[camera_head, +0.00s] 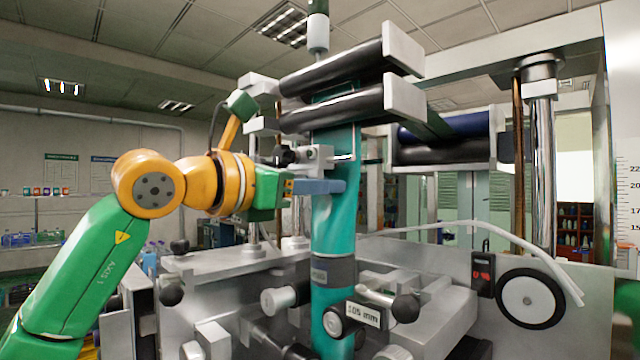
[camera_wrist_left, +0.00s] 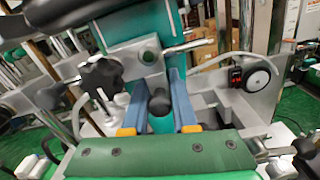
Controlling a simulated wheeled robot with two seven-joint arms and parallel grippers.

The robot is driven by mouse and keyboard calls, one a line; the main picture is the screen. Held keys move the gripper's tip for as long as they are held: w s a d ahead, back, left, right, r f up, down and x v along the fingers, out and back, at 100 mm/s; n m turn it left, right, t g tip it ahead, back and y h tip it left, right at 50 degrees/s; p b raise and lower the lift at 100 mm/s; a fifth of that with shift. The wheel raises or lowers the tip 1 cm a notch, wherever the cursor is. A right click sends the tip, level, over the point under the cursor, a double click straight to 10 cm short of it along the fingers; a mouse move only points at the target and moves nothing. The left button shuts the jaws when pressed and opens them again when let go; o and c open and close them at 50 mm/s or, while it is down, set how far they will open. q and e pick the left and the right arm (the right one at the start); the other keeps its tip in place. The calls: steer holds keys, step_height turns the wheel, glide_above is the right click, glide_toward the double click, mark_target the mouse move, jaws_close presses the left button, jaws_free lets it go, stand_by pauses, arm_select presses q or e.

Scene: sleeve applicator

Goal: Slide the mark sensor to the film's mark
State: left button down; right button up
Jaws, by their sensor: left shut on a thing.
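The mark sensor (camera_head: 318,160) is a small grey block on a rod, in front of the teal film (camera_head: 335,222) and below the black rollers. Its grey body (camera_wrist_left: 135,56) also shows in the left wrist view, with a black star knob (camera_wrist_left: 101,78) beside it. My left gripper (camera_head: 325,187) is at the sensor's lower side, its blue fingers closed on a dark rounded grip (camera_wrist_left: 160,103) that appears to belong to the sensor. The fingers partly hide the film. A dark band (camera_head: 334,272) crosses the film lower down; I cannot tell whether it is the mark. My right gripper is out of view.
Black rollers (camera_head: 345,104) stand just above the sensor. Ball knobs (camera_head: 405,308) and a label plate reading 105 mm (camera_head: 363,314) are on the machine below. Open room lies to the left of the machine.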

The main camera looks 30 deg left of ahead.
arm_select(q)
steer(key=shift+s+d+b, duration=0.1)
steer(key=shift+d+b, duration=0.1)
steer(key=shift+b, duration=0.15)
steer(key=shift+d, duration=0.1)
steer(key=c, duration=0.9)
jaws_free()
steer(key=shift+d, duration=0.1)
steer(key=shift+o, duration=1)
steer(key=shift+s+d, duration=0.1)
steer(key=shift+d, duration=0.05)
steer(key=shift+d+r, duration=0.1)
steer(key=shift+s, duration=0.1)
